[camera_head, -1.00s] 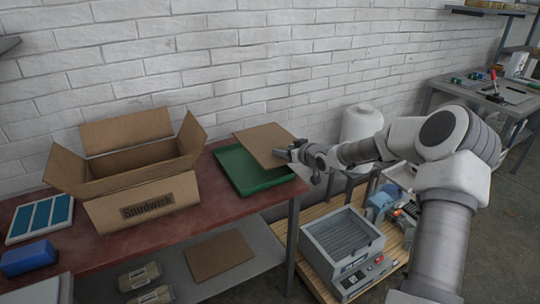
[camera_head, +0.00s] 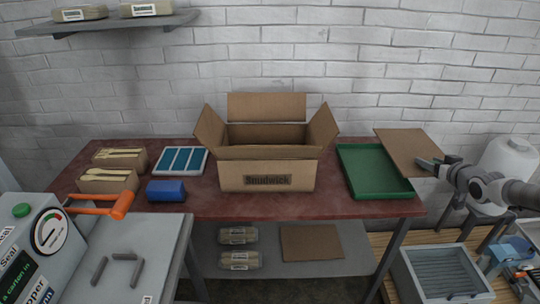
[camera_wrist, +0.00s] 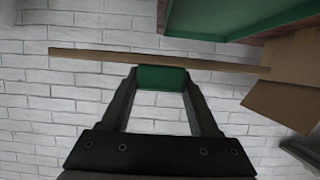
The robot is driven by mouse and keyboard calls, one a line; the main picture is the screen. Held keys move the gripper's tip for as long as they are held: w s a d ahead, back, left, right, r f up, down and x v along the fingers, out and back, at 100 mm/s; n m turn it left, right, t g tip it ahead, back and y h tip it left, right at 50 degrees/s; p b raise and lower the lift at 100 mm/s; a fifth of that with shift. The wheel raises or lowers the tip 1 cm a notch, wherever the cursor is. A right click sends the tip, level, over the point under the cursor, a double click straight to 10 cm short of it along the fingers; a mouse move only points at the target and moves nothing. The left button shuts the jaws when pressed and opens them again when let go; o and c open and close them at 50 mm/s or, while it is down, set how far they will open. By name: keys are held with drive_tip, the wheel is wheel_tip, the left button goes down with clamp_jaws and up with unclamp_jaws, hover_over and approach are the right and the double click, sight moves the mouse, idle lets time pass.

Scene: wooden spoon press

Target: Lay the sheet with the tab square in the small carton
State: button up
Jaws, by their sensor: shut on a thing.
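A brown cardboard sheet (camera_head: 405,150) is held up at the right end of the red table, beside and above the green tray. In the wrist view the sheet (camera_wrist: 215,66) shows nearly edge-on, with a green tab (camera_wrist: 162,79) between my fingers. My gripper (camera_head: 436,164) is shut on it at its right side; it also shows in the wrist view (camera_wrist: 162,84). An open brown carton (camera_head: 268,176) marked Snudwick stands mid-table with its flaps spread. Its inner floor is hidden by the front wall. Part of a carton (camera_wrist: 290,90) shows at right in the wrist view.
The green tray (camera_head: 372,190) lies right of the carton. A blue-panelled tray (camera_head: 181,161), a blue block (camera_head: 166,190) and small boxes of wooden spoons (camera_head: 108,181) lie left. Another brown sheet (camera_head: 312,250) lies on the lower shelf. A grey bin (camera_head: 443,273) stands low right.

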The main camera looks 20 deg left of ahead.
idle(0.6)
drive_tip(key=s+a+r, duration=0.2)
drive_tip(key=s+a, duration=0.4)
drive_tip(key=s, duration=0.5)
drive_tip(key=s+a+r, duration=0.3)
drive_tip(key=s+a, duration=0.2)
drive_tip(key=s, duration=0.6)
wheel_tip(320, 180, up, 13)
drive_tip(key=p, duration=1.4)
drive_tip(key=shift+a, duration=0.2)
drive_tip(key=shift+w+f, duration=0.1)
drive_tip(key=shift+f, duration=0.1)
